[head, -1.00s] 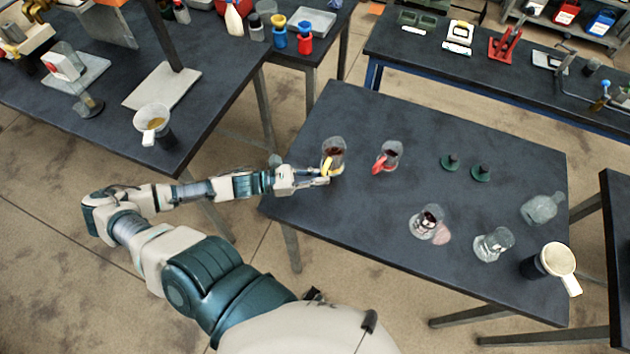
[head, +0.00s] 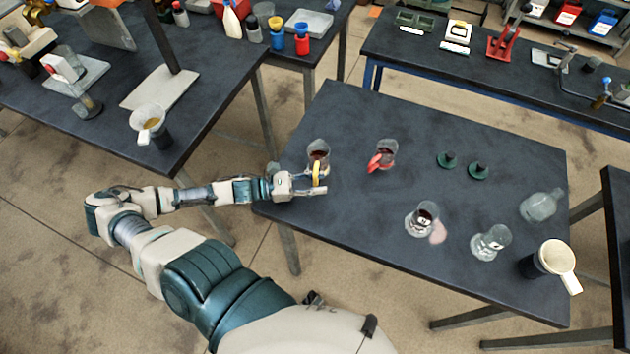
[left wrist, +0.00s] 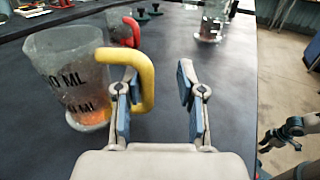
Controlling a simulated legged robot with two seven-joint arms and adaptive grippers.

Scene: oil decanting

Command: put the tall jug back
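A clear jug with a yellow handle (head: 318,150) stands upright on the dark table near its left edge, with a little reddish-brown liquid low inside. It is large at the left of the left wrist view (left wrist: 62,75), with black ML marks. A second clear jug with a red handle (head: 388,149) stands to its right. Which one is the tall jug I cannot tell for sure. My left gripper (head: 323,184) is open beside the yellow handle. In the left wrist view, one finger of the gripper (left wrist: 158,78) overlaps the handle loop; the other is clear of it.
Two glass vessels (head: 421,218) (head: 491,242), a clear bottle (head: 541,206) and a dark jug with a white rim (head: 550,258) stand farther right. Two small green stands (head: 447,161) (head: 479,171) sit toward the back. The table's middle and front left are clear.

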